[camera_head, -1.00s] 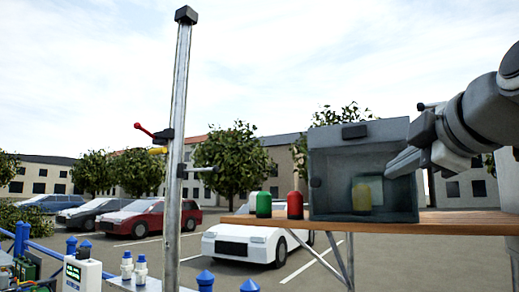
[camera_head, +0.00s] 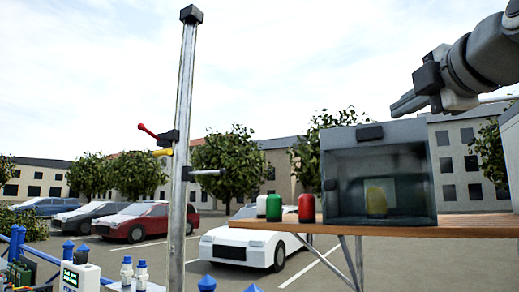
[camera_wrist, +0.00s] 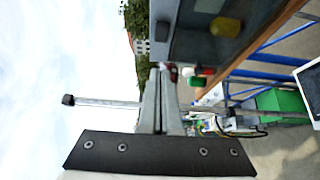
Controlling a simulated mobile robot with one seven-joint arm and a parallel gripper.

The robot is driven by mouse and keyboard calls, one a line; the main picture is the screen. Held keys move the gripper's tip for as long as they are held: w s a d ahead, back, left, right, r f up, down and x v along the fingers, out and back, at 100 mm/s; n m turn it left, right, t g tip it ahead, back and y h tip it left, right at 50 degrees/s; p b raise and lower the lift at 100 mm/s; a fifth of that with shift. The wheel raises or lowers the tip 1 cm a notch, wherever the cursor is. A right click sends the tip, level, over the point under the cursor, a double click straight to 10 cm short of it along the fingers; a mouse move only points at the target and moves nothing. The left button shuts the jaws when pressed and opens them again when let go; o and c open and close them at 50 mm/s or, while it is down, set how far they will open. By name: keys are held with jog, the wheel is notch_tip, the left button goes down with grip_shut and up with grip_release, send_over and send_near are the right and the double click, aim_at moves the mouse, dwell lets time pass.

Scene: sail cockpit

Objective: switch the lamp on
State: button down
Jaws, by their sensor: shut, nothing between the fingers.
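No thing is plainly recognisable as the lamp or its switch. A dark see-through box (camera_head: 333,200) stands on a wooden shelf, with a yellow rounded piece (camera_head: 376,201) inside. A green capped piece (camera_head: 273,208) and a red one (camera_head: 307,208) stand left of the box. My gripper (camera_head: 408,104) is shut and empty, above the box and pointing left in the head view. In the wrist view its fingers (camera_wrist: 160,85) are together, with the box beside them and the yellow piece (camera_wrist: 226,27) visible.
The wooden shelf (camera_head: 470,226) carries the box. Blue posts and small devices (camera_head: 80,275) are at lower left.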

jog(key=p, duration=0.3)
send_near(370, 133)
jog(key=w+a, duration=0.2)
jog(key=a, duration=0.1)
jog(key=w+d, duration=0.1)
jog(key=w+d+p, duration=0.1)
jog(key=w, duration=0.1)
jog(key=shift+r, duration=0.15)
jog(key=shift+w+d, duration=0.4)
jog(key=shift+d, duration=0.15)
